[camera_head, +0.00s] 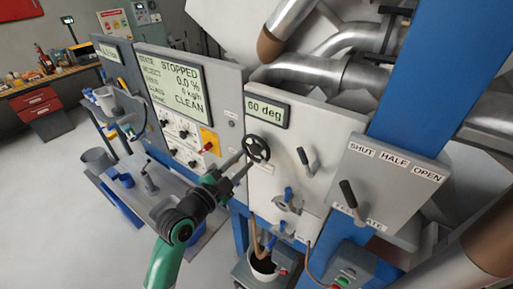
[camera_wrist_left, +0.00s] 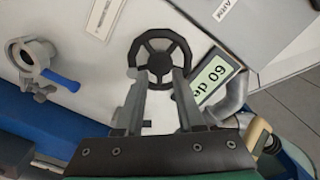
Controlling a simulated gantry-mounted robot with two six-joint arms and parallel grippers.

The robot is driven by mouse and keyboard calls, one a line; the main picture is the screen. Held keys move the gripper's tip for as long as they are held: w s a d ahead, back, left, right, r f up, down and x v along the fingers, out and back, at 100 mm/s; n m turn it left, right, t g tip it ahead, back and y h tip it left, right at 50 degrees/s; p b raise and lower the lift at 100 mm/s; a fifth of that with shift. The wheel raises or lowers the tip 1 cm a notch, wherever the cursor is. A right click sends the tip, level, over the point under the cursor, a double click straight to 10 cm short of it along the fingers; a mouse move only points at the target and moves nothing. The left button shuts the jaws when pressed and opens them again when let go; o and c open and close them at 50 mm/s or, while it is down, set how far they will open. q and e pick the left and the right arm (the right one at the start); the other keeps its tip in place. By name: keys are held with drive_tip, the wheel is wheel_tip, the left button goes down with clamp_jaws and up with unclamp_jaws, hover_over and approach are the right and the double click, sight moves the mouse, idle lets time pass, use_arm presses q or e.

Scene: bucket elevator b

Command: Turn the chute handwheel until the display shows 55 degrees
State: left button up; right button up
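The black chute handwheel (camera_head: 257,148) is on the grey panel below the display (camera_head: 266,110), which reads 60 deg. In the left wrist view the spoked handwheel (camera_wrist_left: 160,60) is just ahead of my fingers, and the display (camera_wrist_left: 212,82) is partly hidden behind a finger. My left gripper (camera_head: 246,163) is at the lower left of the wheel. In the left wrist view its fingers (camera_wrist_left: 158,80) are spread apart, with their tips at the lower rim. I cannot tell whether they touch it. My right gripper is not in view.
A lever (camera_head: 307,162) is right of the wheel, and a blue-handled valve (camera_head: 288,200) is below. A SHUT/HALF/OPEN panel (camera_head: 390,185) is further right. A STOPPED/CLEAN screen (camera_head: 172,85) is left. A blue post (camera_head: 425,85) rises at the right. A bucket (camera_head: 263,268) stands below.

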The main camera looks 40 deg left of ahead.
sight(256, 146)
use_arm(q)
drive_tip(key=w, duration=0.4)
drive_tip(key=w+a, duration=0.1)
drive_tip(key=w, duration=0.2)
clamp_jaws()
